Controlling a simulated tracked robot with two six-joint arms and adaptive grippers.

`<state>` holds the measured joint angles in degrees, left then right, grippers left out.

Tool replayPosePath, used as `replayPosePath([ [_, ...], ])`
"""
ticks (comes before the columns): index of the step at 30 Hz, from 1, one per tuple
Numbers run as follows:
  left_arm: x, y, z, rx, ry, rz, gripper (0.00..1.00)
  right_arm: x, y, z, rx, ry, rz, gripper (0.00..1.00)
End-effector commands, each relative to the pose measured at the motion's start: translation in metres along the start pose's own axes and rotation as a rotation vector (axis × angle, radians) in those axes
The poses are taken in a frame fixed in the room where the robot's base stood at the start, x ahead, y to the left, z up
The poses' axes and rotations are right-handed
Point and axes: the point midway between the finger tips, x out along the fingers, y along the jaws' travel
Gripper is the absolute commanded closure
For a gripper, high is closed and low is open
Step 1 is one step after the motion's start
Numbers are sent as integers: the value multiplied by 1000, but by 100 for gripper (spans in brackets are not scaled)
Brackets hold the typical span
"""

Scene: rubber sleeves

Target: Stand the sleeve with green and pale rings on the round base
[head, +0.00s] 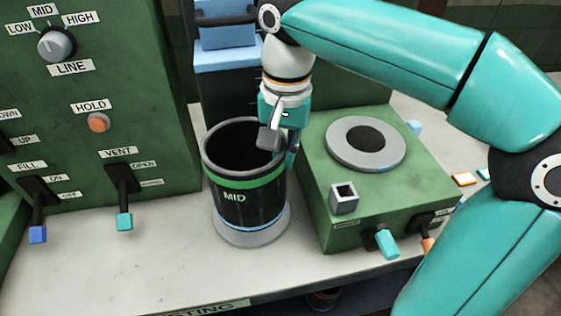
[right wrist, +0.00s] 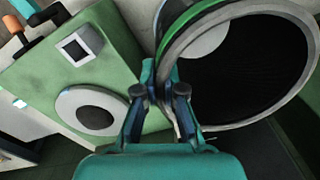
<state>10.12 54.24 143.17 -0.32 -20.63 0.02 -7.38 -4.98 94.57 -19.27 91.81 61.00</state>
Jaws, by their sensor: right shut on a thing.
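The black sleeve (head: 231,204) has a green ring near the top, a grey rim and a "MID" label. It stands upright, and a thin pale blue ring shows low on it. At its foot is a pale grey round part (head: 250,235); I cannot tell whether the sleeve is fully seated there. My right gripper (head: 279,147) is shut on the sleeve's right wall at the rim. In the right wrist view the fingers (right wrist: 160,98) close on the rim of the sleeve (right wrist: 225,122), whose open mouth is at right. My left gripper is not in view.
A green box (head: 318,178) stands close on the right, with a grey disc (head: 340,150) with a dark centre, a small square socket (head: 344,198) and a teal lever (head: 386,243). A green control panel (head: 150,60) with levers rises at left. The bench front (head: 150,275) is clear.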

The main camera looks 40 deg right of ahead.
Motion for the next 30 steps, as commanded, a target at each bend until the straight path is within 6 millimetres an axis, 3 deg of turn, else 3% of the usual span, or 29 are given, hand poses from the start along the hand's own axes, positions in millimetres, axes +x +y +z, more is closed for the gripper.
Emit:
replayPosePath([
  [5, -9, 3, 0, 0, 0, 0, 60, -2, -12, -28, 3, 0, -1, 100],
  [9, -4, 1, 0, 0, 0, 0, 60, 19, -11, -26, -1, 0, -2, 100],
  [17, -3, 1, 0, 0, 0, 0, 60, 35, -11, -25, -2, 1, -3, 100],
  [24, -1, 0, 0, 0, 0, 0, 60, 64, -10, -25, -2, 0, -1, 100],
  [30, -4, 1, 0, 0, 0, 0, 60, 69, -12, -29, -2, 2, -5, 100],
])
